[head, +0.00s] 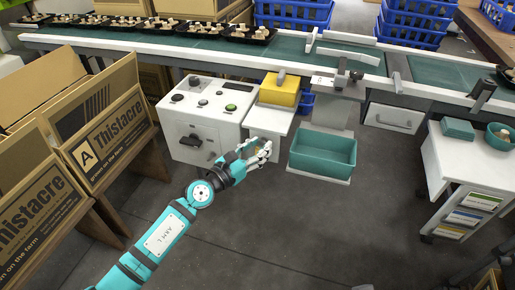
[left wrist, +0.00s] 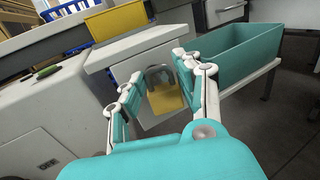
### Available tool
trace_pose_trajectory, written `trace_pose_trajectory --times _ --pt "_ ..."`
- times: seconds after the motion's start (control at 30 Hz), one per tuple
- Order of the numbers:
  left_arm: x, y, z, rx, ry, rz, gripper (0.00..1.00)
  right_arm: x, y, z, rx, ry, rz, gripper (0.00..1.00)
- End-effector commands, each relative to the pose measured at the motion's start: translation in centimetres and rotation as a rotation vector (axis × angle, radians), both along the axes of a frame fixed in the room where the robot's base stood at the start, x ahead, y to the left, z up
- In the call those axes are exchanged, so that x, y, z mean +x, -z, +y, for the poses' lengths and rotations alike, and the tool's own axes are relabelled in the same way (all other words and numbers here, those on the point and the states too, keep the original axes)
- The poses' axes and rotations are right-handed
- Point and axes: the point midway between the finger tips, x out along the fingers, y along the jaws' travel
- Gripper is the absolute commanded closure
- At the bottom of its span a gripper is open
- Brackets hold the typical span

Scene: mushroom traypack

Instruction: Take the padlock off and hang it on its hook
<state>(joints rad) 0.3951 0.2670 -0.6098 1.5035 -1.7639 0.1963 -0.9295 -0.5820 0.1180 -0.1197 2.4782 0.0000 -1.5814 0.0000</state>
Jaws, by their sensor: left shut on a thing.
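The padlock (left wrist: 166,98) has a yellow body and a grey shackle at its top. In the left wrist view it is upright between the fingers of my left gripper (left wrist: 160,78), which is shut on it. A pale panel is behind it; I cannot tell whether the shackle touches anything there. In the head view my left gripper (head: 261,150) is right of the white control box (head: 207,117) and below a small white shelf. The box carries a black handle (head: 200,146) on its front. I cannot make out the hook. My right gripper is not in view.
A yellow box (head: 279,91) stands on the white shelf (head: 268,121). A teal bin (head: 322,152) is close to the right of my left gripper. The conveyor (head: 200,43) runs behind. Cardboard boxes (head: 107,120) stand at the left. The floor in front is clear.

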Motion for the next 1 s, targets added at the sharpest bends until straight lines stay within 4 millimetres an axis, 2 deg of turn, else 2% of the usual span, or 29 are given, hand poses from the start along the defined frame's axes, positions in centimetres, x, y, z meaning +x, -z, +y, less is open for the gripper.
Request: trace_pose_trajectory --times 0.4,0.43,0.63,1.0 --pt "0.01 -0.06 0.02 -0.001 0.000 -0.001 1.00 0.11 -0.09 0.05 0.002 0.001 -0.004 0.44" --pt "0.01 -0.06 0.02 -0.001 0.000 -0.001 0.65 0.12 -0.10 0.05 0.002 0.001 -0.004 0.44" --pt "0.01 -0.05 0.02 -0.001 0.000 -0.001 0.39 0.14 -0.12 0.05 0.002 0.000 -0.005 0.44" --pt "-0.50 0.10 0.56 0.001 -0.001 0.000 0.39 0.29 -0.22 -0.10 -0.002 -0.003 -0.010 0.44"
